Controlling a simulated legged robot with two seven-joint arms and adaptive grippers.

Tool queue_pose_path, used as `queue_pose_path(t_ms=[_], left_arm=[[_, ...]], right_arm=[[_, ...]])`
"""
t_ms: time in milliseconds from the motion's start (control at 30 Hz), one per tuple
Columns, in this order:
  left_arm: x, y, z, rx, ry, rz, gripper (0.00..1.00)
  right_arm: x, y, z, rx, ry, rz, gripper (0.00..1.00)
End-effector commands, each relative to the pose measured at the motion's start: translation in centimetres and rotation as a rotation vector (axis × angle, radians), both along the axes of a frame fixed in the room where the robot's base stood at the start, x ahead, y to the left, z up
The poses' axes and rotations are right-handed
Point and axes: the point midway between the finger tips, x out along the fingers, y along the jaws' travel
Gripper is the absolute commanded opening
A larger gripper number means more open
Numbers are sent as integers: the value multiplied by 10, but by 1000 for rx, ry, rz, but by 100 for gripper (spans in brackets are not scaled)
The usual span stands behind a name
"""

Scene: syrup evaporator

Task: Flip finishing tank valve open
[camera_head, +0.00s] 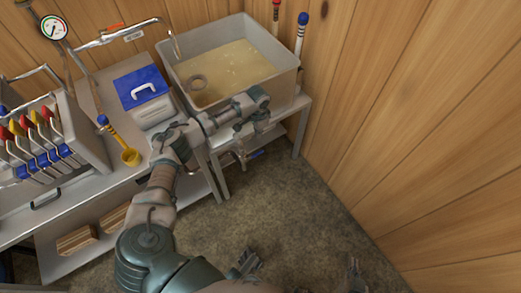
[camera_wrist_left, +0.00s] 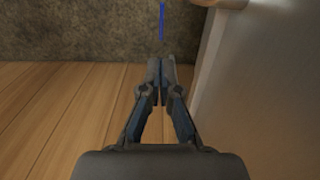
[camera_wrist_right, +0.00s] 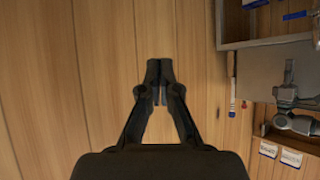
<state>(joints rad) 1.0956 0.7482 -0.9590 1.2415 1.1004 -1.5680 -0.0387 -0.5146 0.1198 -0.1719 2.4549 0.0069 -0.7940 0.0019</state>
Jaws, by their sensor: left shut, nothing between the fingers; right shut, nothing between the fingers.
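The finishing tank (camera_head: 231,73) is a grey open tub of amber liquid on a stand. A blue valve handle (camera_head: 256,155) shows low in front of it, below the rim. In the left wrist view the blue handle (camera_wrist_left: 162,20) is a thin upright strip just beyond the fingertips, with a gap between. My left gripper (camera_wrist_left: 159,70) is shut and empty, beside a grey wall. In the head view my left arm reaches over the tank's front side and partly hides the valve. My right gripper (camera_wrist_right: 159,70) is shut and empty in front of wood planking, away from the valve.
The wood wall (camera_head: 420,120) bounds the right; the floor (camera_head: 285,200) between is open.

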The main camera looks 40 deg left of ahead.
Motion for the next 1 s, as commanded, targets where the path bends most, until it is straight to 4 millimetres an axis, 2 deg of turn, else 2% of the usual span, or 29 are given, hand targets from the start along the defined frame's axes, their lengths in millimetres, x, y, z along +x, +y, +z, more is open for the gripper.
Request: queue_pose_path(t_ms=[300, 467, 667, 833, 1000], left_arm=[[1, 3, 2, -3, 0, 3, 0], [1, 3, -8, -4, 2, 2, 0], [0, 2, -45, -3, 7, 2, 0], [0, 1, -80, -2, 5, 1, 0], [0, 2, -112, -3, 3, 2, 0]], right_arm=[[0, 2, 3, -1, -5, 0, 0], [6, 4, 6, 10, -46, 1, 0], [26, 13, 26, 62, -233, 7, 0], [39, 21, 56, 123, -448, 11, 0], [43, 26, 85, 181, -649, 11, 0]])
